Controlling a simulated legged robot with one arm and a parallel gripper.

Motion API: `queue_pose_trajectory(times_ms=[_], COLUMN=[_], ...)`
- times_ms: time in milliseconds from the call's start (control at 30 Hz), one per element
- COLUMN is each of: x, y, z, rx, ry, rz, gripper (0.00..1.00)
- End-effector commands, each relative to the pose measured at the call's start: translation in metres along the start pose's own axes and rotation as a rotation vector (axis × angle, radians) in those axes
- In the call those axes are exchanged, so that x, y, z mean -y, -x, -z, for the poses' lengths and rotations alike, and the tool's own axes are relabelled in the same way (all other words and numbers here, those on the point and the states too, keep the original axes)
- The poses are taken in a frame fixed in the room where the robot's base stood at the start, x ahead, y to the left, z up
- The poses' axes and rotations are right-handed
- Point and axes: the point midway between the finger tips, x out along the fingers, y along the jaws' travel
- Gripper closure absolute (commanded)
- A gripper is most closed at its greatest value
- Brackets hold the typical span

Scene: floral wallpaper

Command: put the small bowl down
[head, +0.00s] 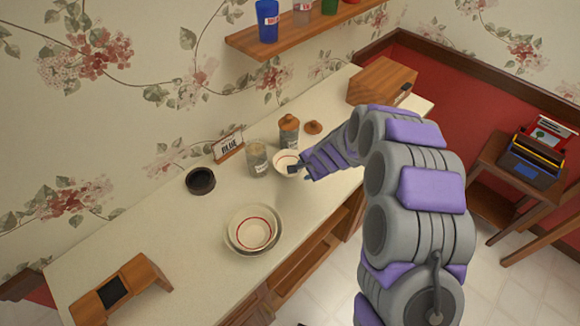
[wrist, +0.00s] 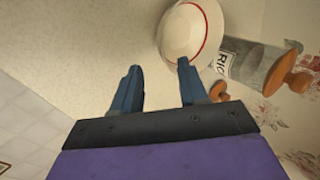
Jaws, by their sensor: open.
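The small bowl (head: 284,158), white with a red ring inside, is at the back half of the counter (head: 330,190), beside the jars. It seems to stand upright on the counter. My gripper (head: 297,172) is at the bowl's near right side and hides part of its rim. In the wrist view the bowl (wrist: 187,32) lies beyond the fingertips, and my gripper (wrist: 160,70) is open with nothing between its fingers. The right finger overlaps the bowl's edge in the picture; I cannot tell if they touch.
A jar (head: 257,162) and a lidded jar (head: 289,136) stand behind the bowl, with a loose lid (head: 313,127). Nested bowls (head: 235,241) and a dark dish (head: 200,181) are left. A wooden box (head: 375,82) stands right.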

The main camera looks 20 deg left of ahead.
Motion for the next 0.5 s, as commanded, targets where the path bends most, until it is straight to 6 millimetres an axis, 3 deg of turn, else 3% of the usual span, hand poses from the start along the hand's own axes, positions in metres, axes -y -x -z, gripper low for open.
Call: queue_pose_trajectory(times_ms=[233, 500], x=[0.004, 0.0], y=[-0.018, -0.051], z=[-0.003, -0.001], rx=[-0.004, -0.002], ry=[0.006, 0.003], rz=[-0.005, -0.006], gripper=[0.57, 0.57])
